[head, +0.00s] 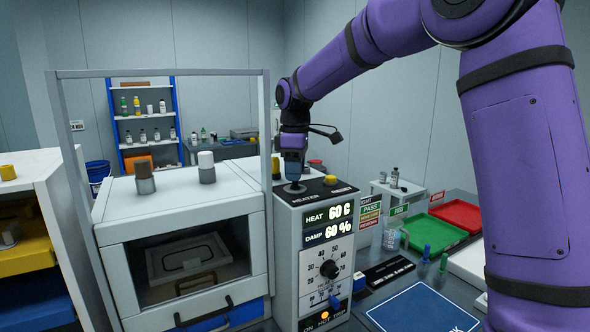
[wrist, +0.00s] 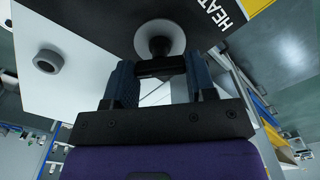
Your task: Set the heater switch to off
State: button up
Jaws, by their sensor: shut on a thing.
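The heater switch is a dark lever on a pale round base (head: 294,188), on top of the control panel (head: 300,225) beside the HEATER label (head: 304,198). In the wrist view the lever (wrist: 160,47) rises from its round base, with a dark crosspiece between my fingers. My gripper (head: 293,176) points down over the switch and is shut on the lever; its two fingers show on either side of it in the wrist view (wrist: 161,68). The fingers hide much of the lever in the head view. I cannot tell its exact tilt or any on and off marks.
The panel display (head: 328,222) reads HEAT 60 C and DAMP 60 %. A dial (head: 329,269) is on the front. A chamber with two capped posts (head: 145,178) and a tall frame (head: 160,73) stand to the left.

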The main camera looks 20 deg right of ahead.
jog(key=n, duration=0.3)
jog(key=shift+n, duration=2.3)
jog(key=shift+r, duration=0.1)
jog(key=o, duration=0.9)
jog(key=shift+o, duration=0.2)
notch_tip(320, 180, up, 11)
